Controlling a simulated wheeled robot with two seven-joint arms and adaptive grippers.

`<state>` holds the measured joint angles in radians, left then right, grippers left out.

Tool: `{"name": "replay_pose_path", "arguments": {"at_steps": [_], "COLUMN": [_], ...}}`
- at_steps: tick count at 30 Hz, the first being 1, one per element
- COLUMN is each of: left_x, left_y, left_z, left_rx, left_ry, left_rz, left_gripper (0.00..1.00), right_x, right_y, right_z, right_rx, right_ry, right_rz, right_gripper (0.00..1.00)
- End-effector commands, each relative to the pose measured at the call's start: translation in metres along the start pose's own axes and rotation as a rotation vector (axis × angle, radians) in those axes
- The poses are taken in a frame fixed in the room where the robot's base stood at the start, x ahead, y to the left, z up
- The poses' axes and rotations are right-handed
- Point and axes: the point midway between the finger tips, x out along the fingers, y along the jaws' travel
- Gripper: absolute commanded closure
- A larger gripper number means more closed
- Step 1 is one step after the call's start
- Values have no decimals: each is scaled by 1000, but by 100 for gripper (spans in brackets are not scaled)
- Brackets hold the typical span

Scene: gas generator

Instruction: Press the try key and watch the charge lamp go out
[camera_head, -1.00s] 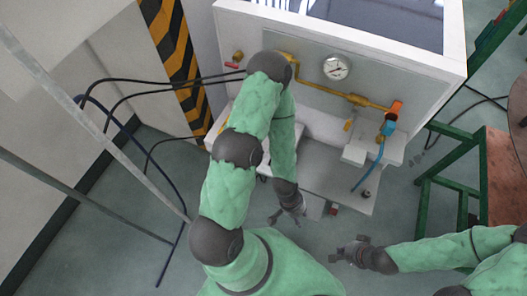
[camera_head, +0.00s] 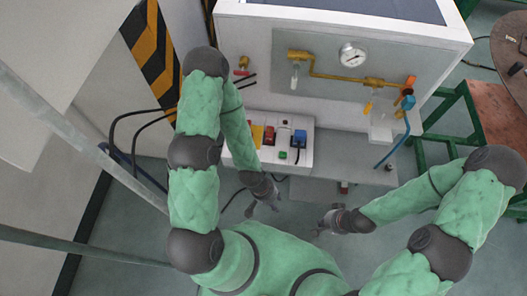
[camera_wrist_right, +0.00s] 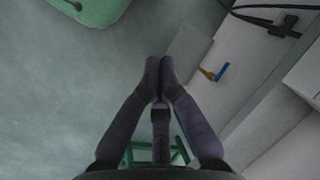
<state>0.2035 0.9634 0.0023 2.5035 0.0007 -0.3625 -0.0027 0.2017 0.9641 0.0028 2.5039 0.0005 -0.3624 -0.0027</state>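A white control panel (camera_head: 306,168) on the ledge of the white cabinet carries a yellow plate (camera_head: 257,134), a red part (camera_head: 269,135), a blue part (camera_head: 299,137) and a small green part (camera_head: 282,155). I cannot tell which part is the try key or the charge lamp, or whether any lamp is lit. My left forearm covers the panel's left end. My left gripper (camera_head: 263,208) hangs below and in front of the panel, apart from it; its finger opening is unclear. My right gripper (camera_head: 320,227) is lower right of the panel. In the right wrist view its fingertips (camera_wrist_right: 160,72) are together, empty.
Above the panel are a pressure gauge (camera_head: 353,55) and yellow pipe (camera_head: 325,75). A blue hose (camera_head: 392,148) hangs at the right of the ledge. A green-framed table (camera_head: 447,103) stands right; black cables (camera_head: 140,128) run at left. Floor in front is clear.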

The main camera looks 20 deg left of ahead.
Motion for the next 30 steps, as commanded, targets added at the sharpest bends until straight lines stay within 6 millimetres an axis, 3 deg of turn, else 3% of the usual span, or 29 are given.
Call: {"name": "replay_pose_path", "arguments": {"at_steps": [11, 16, 20, 30], "left_x": [0, -6, -15, -41], "left_y": [0, 2, 6, 15], "left_z": [0, 0, 1, 2], "left_rx": [2, 1, 1, 1], "left_ry": [0, 0, 0, 0], "left_rz": [0, 0, 0, 0], "left_gripper": [60, 60, 60, 60], "right_x": [0, -6, -16, -51], "right_y": [0, -13, -38, -130], "right_z": [-2, -14, -35, -86], "right_rx": [5, 80, 224, 701], "right_ry": [4, 32, 78, 154], "right_rz": [0, -10, -41, -212], "right_gripper": [100, 100, 100, 100]}}
